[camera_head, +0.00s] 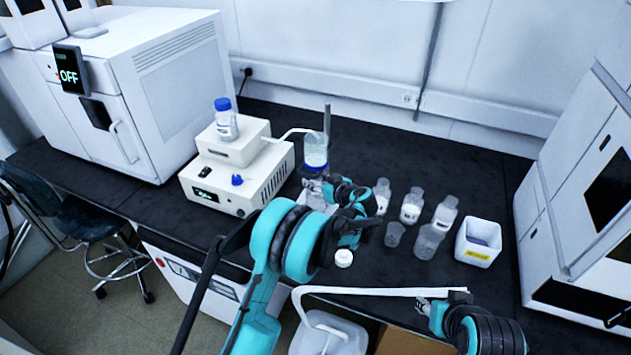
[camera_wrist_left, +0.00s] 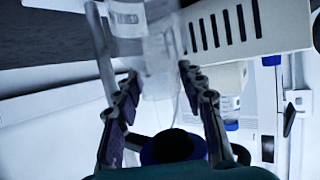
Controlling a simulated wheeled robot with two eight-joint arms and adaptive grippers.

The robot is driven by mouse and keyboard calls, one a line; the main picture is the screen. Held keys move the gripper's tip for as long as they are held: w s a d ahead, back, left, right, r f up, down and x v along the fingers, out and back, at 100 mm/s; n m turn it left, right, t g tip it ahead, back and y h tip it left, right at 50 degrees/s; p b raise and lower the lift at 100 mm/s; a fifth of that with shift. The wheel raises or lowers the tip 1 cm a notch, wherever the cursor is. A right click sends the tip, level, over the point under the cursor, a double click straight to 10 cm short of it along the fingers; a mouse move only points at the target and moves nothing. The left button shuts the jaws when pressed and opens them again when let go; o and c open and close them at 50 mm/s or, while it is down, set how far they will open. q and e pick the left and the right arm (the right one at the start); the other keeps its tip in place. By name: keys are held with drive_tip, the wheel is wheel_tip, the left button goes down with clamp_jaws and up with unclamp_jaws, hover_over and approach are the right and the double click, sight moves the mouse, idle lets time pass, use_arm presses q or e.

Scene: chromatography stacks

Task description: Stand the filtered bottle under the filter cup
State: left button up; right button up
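The clear filter cup (camera_head: 316,150), with blue at its bottom, stands by an upright grey rod at the right of the white pump unit. My left gripper (camera_head: 318,187) is just below the cup. In the left wrist view its fingers (camera_wrist_left: 158,80) lie on both sides of a clear bottle (camera_wrist_left: 160,72) and look shut on it. A pale label shows on clear material further up in that view. In the head view my gripper and the cup hide most of this bottle. My right gripper (camera_head: 432,304) is at the lower right by a white tube; its fingers are too small to read.
Several clear bottles and beakers (camera_head: 428,241) and a white box (camera_head: 478,243) stand to the right. A white cap (camera_head: 343,258) and a white tube (camera_head: 380,291) are near the front edge.

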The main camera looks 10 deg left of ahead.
use_arm(q)
drive_tip(key=shift+o, duration=0.4)
drive_tip(key=shift+s+d+r, duration=0.15)
drive_tip(key=shift+d, duration=0.05)
drive_tip(key=p+v, duration=0.3)
drive_tip(key=v, duration=0.8)
drive_tip(key=s+a+r+m+g+h, duration=0.1)
drive_tip(key=s+a+r+m+h, duration=0.1)
drive_tip(key=s+a+r, duration=0.4)
drive_tip(key=s+a+r+m+g+h, duration=0.2)
drive_tip(key=s+a+m, duration=0.15)
drive_tip(key=s, duration=0.45)
drive_tip(key=s+m+h, duration=0.3)
drive_tip(key=s+h, duration=0.2)
drive_tip(key=s, duration=1.4)
drive_tip(key=shift+s+a+f+t+h, duration=0.2)
drive_tip(key=shift+s+f+t+h, duration=0.15)
drive_tip(key=shift+f, duration=0.1)
drive_tip(key=shift+m, duration=0.25)
